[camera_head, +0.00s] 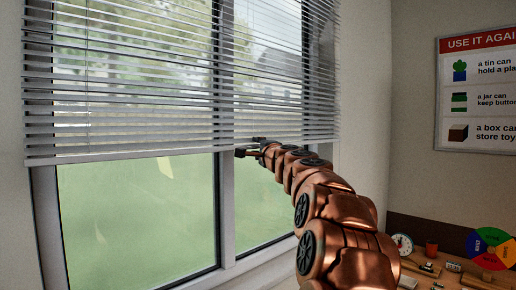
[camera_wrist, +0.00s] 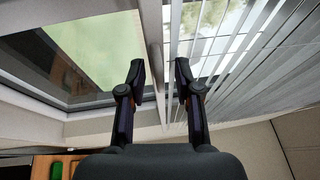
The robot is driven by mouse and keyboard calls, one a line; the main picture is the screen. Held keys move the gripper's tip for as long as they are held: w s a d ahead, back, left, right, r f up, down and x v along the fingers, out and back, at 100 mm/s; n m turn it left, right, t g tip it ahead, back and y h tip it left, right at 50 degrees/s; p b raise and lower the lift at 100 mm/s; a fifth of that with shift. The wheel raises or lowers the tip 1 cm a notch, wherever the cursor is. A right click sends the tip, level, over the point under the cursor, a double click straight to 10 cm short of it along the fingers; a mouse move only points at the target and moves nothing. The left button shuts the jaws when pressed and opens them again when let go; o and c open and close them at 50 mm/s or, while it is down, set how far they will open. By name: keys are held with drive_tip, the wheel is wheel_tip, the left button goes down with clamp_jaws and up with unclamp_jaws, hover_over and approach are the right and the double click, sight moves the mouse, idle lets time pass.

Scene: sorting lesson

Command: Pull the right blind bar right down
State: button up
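A white slatted blind (camera_head: 150,80) hangs over the upper part of the window, and I see only one blind. Its bottom bar (camera_head: 120,155) runs across the window at about mid-height of the head view. My gripper (camera_head: 246,147) is at this bar, right of the blind's middle. In the wrist view the two dark fingers of my gripper (camera_wrist: 160,78) stand apart, with the pale bottom bar (camera_wrist: 166,105) running between them. The slats (camera_wrist: 240,60) fan out to the right there. I cannot tell whether either finger touches the bar.
The window glass (camera_head: 140,220) below the bar is uncovered, with a dark-edged frame. At the lower right a wooden table (camera_head: 425,282) holds a clock (camera_head: 403,243), a coloured disc (camera_head: 490,248) and small items. A poster (camera_head: 480,90) hangs on the right wall.

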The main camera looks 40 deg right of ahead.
drive_tip(key=shift+c, duration=0.2)
clamp_jaws()
idle(0.3)
wheel_tip(320, 180, down, 47)
drive_tip(key=b, duration=3.9)
drive_tip(key=shift+o, duration=0.2)
unclamp_jaws()
drive_tip(key=shift+s, duration=0.1)
